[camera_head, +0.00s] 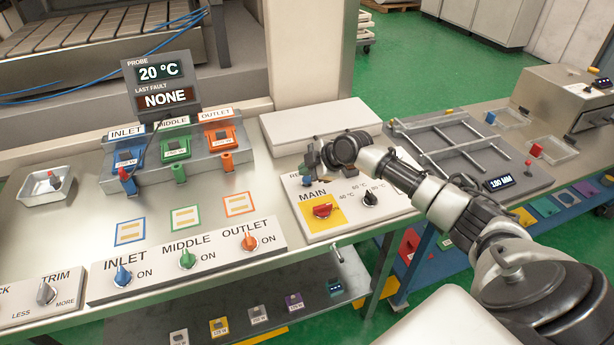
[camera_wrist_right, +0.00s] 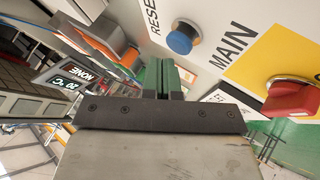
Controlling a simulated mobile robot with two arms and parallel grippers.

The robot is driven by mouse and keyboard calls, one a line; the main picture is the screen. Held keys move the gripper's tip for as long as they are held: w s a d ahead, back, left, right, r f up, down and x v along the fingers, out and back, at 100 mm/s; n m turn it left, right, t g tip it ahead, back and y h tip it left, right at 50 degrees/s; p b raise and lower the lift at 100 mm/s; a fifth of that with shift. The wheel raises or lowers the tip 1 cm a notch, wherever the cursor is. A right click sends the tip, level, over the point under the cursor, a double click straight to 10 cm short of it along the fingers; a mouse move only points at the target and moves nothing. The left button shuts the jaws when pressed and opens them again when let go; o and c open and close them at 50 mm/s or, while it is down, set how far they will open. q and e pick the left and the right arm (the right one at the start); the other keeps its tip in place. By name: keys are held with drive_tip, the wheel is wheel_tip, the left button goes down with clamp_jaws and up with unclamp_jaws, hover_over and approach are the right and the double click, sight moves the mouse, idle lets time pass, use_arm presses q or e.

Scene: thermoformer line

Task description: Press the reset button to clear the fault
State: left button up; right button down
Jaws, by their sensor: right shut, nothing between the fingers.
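The blue round reset button (camera_wrist_right: 181,38) sits on the white panel (camera_wrist_right: 215,15) by the label "RESE…" in the right wrist view. My right gripper (camera_head: 312,160) hangs over the panel's upper left part. Its green fingers (camera_wrist_right: 165,75) are shut with nothing between them, and in the wrist view they lie just below the button. A gap seems to show between fingertips and button; contact cannot be confirmed. The display (camera_head: 162,82) reads 20 °C and last fault NONE. My left gripper is out of view.
The red MAIN knob (camera_head: 322,210) on its yellow plate and a black temperature knob (camera_head: 370,198) are close to my right gripper. Inlet, middle and outlet modules (camera_head: 176,146) stand to the left. A white block (camera_head: 320,127) lies behind, a metal frame (camera_head: 455,140) to the right.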

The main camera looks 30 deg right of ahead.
sight(308, 180)
drive_tip(key=shift+r, duration=0.3)
wheel_tip(308, 180, up, 5)
drive_tip(key=p, duration=0.3)
idle(0.3)
drive_tip(key=shift+f, duration=0.1)
idle(0.7)
